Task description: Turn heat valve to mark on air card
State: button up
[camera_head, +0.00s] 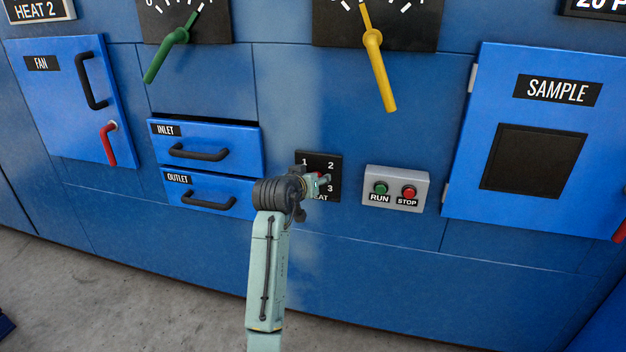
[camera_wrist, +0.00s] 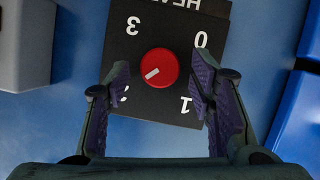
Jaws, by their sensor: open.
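A round red knob (camera_wrist: 159,68) sits on a black plate labelled HEAT (camera_head: 320,160), with the digits 0 to 3 around it. The plate looks upside down in the wrist view (camera_wrist: 165,22). The knob's white line points down-left there, toward the 2. My gripper (camera_wrist: 162,82) is open, one finger on each side of the knob and apart from it. In the head view my gripper (camera_head: 316,184) covers part of the plate and most of the knob. I cannot make out an air card in either view.
A grey RUN/STOP box (camera_head: 395,190) is just right of the plate. INLET (camera_head: 225,140) and OUTLET (camera_head: 225,182) drawers with dark handles are to its left. A green lever (camera_head: 165,55) and a yellow lever (camera_head: 379,70) are above. The SAMPLE door (camera_head: 470,180) is at right.

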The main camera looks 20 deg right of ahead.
jog(key=v, duration=1.2)
